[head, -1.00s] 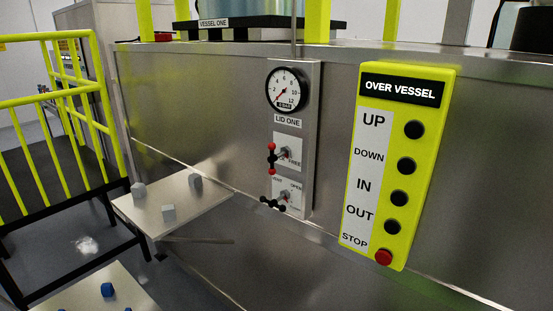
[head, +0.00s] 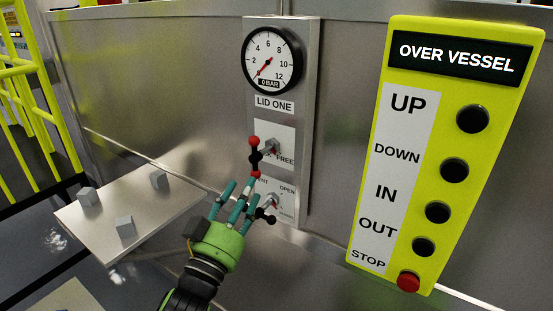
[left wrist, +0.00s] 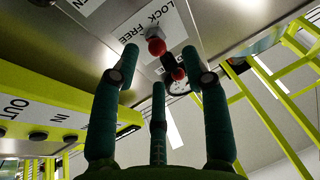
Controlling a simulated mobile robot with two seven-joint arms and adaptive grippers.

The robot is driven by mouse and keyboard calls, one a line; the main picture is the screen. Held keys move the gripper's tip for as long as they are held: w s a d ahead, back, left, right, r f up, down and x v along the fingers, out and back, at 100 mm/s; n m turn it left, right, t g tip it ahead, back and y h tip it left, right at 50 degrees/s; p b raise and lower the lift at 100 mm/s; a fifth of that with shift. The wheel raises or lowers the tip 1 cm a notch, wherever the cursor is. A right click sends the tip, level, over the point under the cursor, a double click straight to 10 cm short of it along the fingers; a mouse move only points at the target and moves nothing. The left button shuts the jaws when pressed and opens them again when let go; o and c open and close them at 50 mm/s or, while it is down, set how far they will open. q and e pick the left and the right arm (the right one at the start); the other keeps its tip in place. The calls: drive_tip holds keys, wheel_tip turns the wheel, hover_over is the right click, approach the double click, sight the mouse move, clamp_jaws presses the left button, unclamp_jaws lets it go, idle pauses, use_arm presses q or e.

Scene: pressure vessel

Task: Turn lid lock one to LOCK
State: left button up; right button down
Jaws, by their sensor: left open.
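Lid lock one is a black handle with red ball ends (head: 256,156), upright on the LID ONE panel (head: 310,120). In the head view, FREE shows to its right and the word LOCK is not readable. My left gripper (head: 238,190) is open and empty, just below and in front of the handle; its fingertips partly cover the handle's lower end. The left wrist view shows the handle (left wrist: 168,62) beyond the spread fingers of my left gripper (left wrist: 159,66), beside the LOCK and FREE label (left wrist: 150,22). I cannot tell whether a finger touches it. My right gripper is not in view.
A second, black handle (head: 265,214) sits just below, close to my fingers. A gauge (head: 271,60) reading near 0 is above. The yellow OVER VESSEL button box (head: 360,235) is to the right. A shelf with grey blocks (head: 90,222) is at lower left.

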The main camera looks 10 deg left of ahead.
sight(256, 159)
use_arm(q)
drive_tip(key=r, duration=0.3)
drive_tip(key=shift+s+d+r+t+h, duration=0.1)
drive_tip(key=shift+s+d+t+h, duration=0.1)
drive_tip(key=shift+s+t+h, duration=0.15)
drive_tip(key=p+x, duration=0.3)
drive_tip(key=x, duration=0.3)
drive_tip(key=shift+w+d, duration=0.1)
drive_tip(key=shift+w, duration=0.2)
drive_tip(key=shift+r, duration=0.1)
clamp_jaws()
